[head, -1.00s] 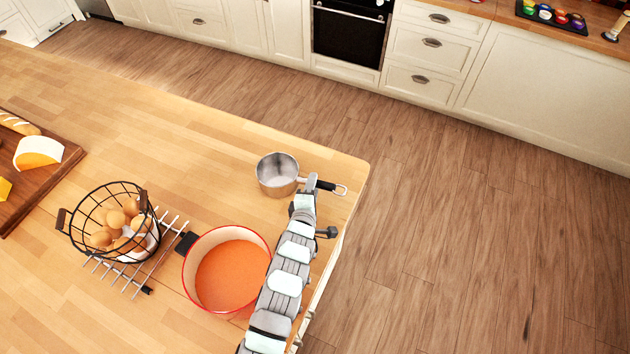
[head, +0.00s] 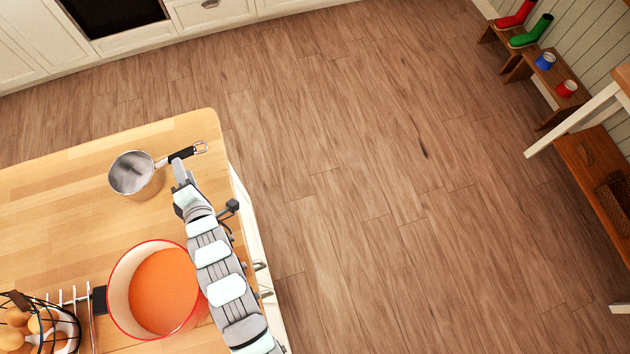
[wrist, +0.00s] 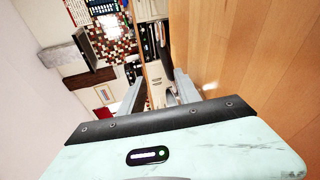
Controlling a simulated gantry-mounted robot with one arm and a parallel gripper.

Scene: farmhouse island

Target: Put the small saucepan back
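The small saucepan (head: 131,174) is steel with a black handle (head: 184,153) ending in a metal loop. It stands upright on the wooden island (head: 60,172) near its far right corner, handle pointing right. My gripper (head: 178,166) is at the handle, just on the near side of it in the head view. In the wrist view, the two fingers of my gripper (wrist: 160,83) stand apart. A small metal loop shows between them, but the pan's body cannot be made out there. Whether the fingers touch the handle cannot be told.
A red-rimmed pot (head: 112,300) with orange contents stands close beside my arm. A wire egg basket (head: 68,325) and a metal rack (head: 84,304) are at the lower left. Open floor (head: 380,190) lies right of the island. A bench with boots and mugs (head: 523,72) stands far right.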

